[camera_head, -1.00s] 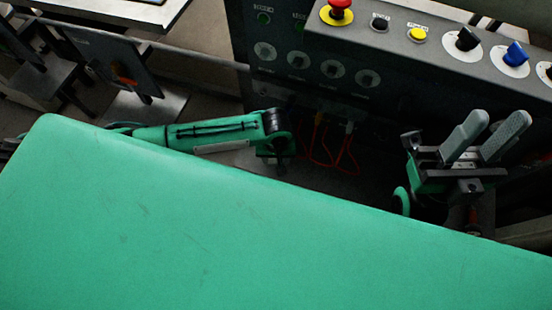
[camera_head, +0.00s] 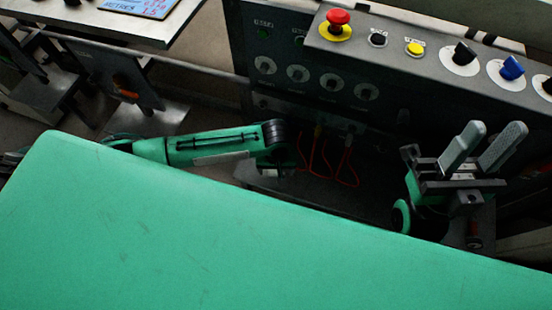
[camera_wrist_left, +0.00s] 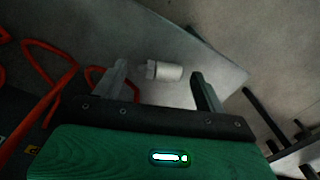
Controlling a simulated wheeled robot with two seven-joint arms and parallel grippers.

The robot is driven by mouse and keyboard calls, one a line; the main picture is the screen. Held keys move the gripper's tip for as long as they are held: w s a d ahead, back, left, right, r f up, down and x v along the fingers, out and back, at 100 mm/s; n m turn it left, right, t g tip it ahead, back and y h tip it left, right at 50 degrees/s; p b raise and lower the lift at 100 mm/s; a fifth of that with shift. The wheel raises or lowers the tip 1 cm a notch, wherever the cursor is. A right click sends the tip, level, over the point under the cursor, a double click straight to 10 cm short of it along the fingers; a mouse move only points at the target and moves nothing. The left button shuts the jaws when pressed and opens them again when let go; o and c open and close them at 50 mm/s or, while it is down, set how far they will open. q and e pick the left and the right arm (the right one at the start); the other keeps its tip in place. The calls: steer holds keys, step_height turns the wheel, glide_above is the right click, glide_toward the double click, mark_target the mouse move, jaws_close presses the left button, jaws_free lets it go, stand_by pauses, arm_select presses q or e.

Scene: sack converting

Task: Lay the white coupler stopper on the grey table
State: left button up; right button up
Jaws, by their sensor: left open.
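The white coupler stopper (camera_wrist_left: 166,72) is a small white cylinder with a narrower greyish end, seen in the left wrist view. It lies on its side over a grey surface (camera_wrist_left: 205,45). My left gripper (camera_wrist_left: 158,76) is open, with one finger on each side of the stopper in the picture; I see no contact. In the head view my left forearm (camera_head: 210,148) reaches right, and its fingers and the stopper are hidden or too dark to see. My right gripper (camera_head: 482,147) is open and empty, fingers pointing up. A grey table (camera_head: 110,27) shows at the upper left.
A dark control panel (camera_head: 400,62) with a red button (camera_head: 338,18) and several knobs stands behind my arms. Red cables (camera_head: 325,165) hang below it, and red cables (camera_wrist_left: 45,75) show close left of my left gripper in the wrist view.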

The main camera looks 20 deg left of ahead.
arm_select(q)
step_height(320, 180, up, 6)
steer(key=shift+r+p, duration=0.15)
steer(key=shift+p, duration=0.9)
steer(key=s+d+r+m+t+h+p, duration=0.1)
steer(key=d+r+m+t+h+p, duration=0.1)
steer(key=d+r+h, duration=0.45)
step_height(320, 180, up, 26)
steer(key=m+t, duration=0.3)
steer(key=t, duration=1.7)
glide_above(276, 173)
steer(key=s, duration=0.4)
steer(key=shift+a+r+h, duration=0.1)
steer(key=shift+r+h, duration=0.05)
steer(key=shift+h, duration=0.2)
arm_select(e)
steer(key=w+a+f+m+g+h, duration=0.1)
steer(key=w+a+f+g+h, duration=0.1)
steer(key=f+g, duration=0.3)
steer(key=w+a+f+m+g+h, duration=0.1)
steer(key=w+a+f+g, duration=0.2)
steer(key=w+f+g, duration=0.2)
step_height(276, 173, down, 2)
steer(key=shift+w+f+h, duration=0.1)
steer(key=shift+w+h, duration=0.05)
steer(key=shift+h, duration=0.25)
